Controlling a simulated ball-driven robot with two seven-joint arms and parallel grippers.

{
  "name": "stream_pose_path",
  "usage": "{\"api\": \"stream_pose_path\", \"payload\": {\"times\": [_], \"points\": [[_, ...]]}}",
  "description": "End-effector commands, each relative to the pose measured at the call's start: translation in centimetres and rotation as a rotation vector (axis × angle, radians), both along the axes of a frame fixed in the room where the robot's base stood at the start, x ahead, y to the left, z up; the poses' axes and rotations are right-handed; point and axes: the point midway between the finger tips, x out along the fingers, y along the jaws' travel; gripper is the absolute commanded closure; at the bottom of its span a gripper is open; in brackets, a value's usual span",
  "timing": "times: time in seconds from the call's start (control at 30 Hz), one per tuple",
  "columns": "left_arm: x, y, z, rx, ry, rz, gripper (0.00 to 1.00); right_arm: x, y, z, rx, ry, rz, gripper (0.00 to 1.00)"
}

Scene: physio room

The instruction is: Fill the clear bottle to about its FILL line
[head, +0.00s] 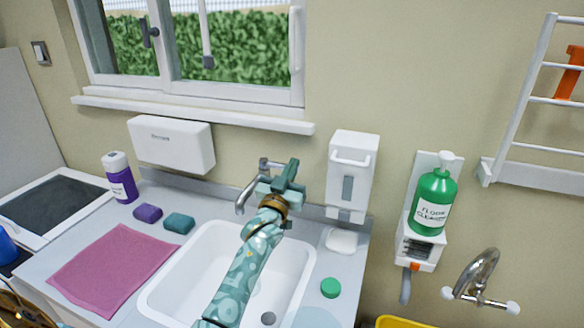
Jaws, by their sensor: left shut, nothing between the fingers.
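A white sink (182,282) is set in the grey counter, with a chrome tap (247,192) at its back edge. My left gripper (288,172) is shut and empty. It is beside the tap's top, to its right in the picture; I cannot tell whether it touches. My patterned left arm crosses the sink and hides part of the basin. No water stream is visible. I cannot make out the clear bottle or its FILL line; a faint pale round shape at the bottom edge, right of the drain, is too unclear to name. My right gripper is not in view.
A purple bottle (121,182), two sponges (179,223) and a pink cloth (112,268) are left of the sink. A green puck (331,288) lies on the right. A white dispenser (351,166) and a green cleaner bottle (432,203) are on the wall. Another tap (478,275) is at right.

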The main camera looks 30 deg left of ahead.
Motion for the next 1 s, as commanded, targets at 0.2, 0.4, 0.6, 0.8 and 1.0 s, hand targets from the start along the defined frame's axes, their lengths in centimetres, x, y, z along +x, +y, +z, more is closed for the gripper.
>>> {"api": "stream_pose_path", "payload": {"times": [0.2,0.4,0.6,0.8,1.0], "points": [[0.0,0.0,-0.9,0.088,0.025,0.000,1.00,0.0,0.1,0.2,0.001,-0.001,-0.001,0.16],[0.0,0.0,-3.0,0.318,0.079,-0.001,1.00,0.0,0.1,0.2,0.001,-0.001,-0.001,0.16],[0.0,-0.1,-3.2,0.324,0.082,0.000,1.00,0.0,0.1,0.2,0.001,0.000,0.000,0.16],[0.0,0.0,-3.3,0.322,0.084,0.001,1.00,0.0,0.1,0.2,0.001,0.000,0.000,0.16],[0.0,0.0,-3.4,0.321,0.085,0.000,1.00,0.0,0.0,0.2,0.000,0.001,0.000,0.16]]}}
